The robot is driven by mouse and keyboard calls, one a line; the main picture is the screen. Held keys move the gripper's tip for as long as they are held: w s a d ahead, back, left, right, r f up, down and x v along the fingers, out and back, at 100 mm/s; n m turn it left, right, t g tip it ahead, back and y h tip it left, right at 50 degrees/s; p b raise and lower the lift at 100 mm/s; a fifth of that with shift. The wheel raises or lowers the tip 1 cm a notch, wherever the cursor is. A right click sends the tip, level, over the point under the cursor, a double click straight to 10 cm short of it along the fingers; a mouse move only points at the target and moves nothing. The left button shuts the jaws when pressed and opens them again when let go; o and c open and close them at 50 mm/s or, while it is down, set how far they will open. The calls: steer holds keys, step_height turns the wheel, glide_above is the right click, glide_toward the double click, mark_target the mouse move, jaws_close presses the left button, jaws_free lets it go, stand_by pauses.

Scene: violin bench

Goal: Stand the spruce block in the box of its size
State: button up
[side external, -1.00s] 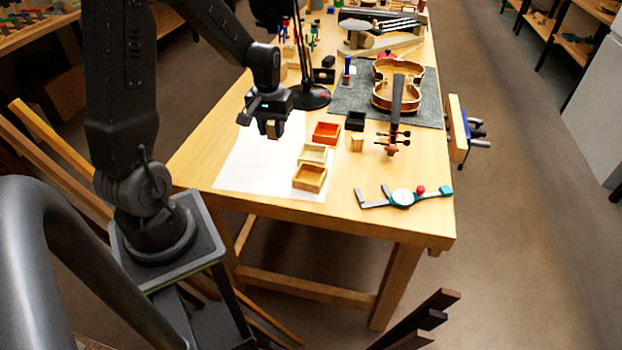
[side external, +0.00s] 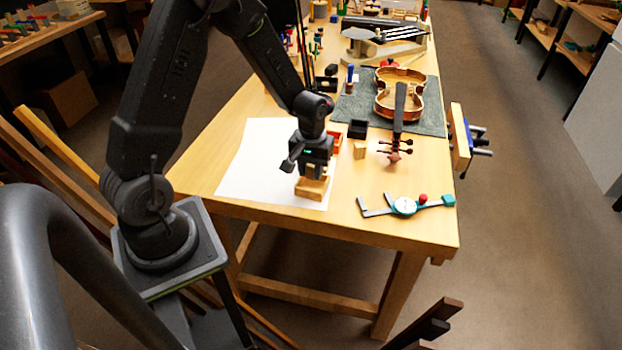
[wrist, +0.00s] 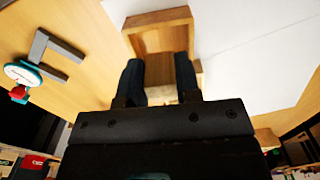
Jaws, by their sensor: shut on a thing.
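My gripper (wrist: 158,80) is shut on a pale spruce block (wrist: 160,95), mostly hidden between the fingers. In the side view my gripper (side external: 313,172) is low over the row of small boxes. The front wooden box (side external: 310,194) stands empty just in front of the fingers; its open inside also shows in the wrist view (wrist: 160,38). An orange-red box (side external: 337,138) is partly behind my gripper. I cannot tell whether the block's lower end is inside a box.
A black box (side external: 357,129) and a small wooden block (side external: 360,150) stand to the right. A violin body (side external: 399,92) lies on a grey mat (side external: 433,112), its neck pointing forward. A dial caliper (side external: 404,206) lies near the front edge. White paper (side external: 250,165) lies clear at left.

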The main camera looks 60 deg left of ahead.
mark_target(311, 179)
steer(key=shift+f, duration=1.7)
steer(key=shift+f, duration=0.2)
steer(key=o, duration=0.6)
step_height(311, 179, up, 12)
steer(key=shift+r, duration=0.15)
steer(key=s+d+r+m+t, duration=0.2)
steer(key=s+d+r, duration=0.2)
steer(key=s+r, duration=0.1)
steer(key=s+d+r+m+t, duration=0.1)
steer(key=s+d+r+m, duration=0.2)
steer(key=s+d+r, duration=0.1)
steer(key=s+d+r+m+t, duration=0.2)
steer(key=s+d+r+m, duration=0.1)
steer(key=s+r, duration=0.4)
steer(key=shift+d+r+t, duration=0.25)
steer(key=shift+d+t, duration=0.05)
steer(key=shift+d, duration=0.4)
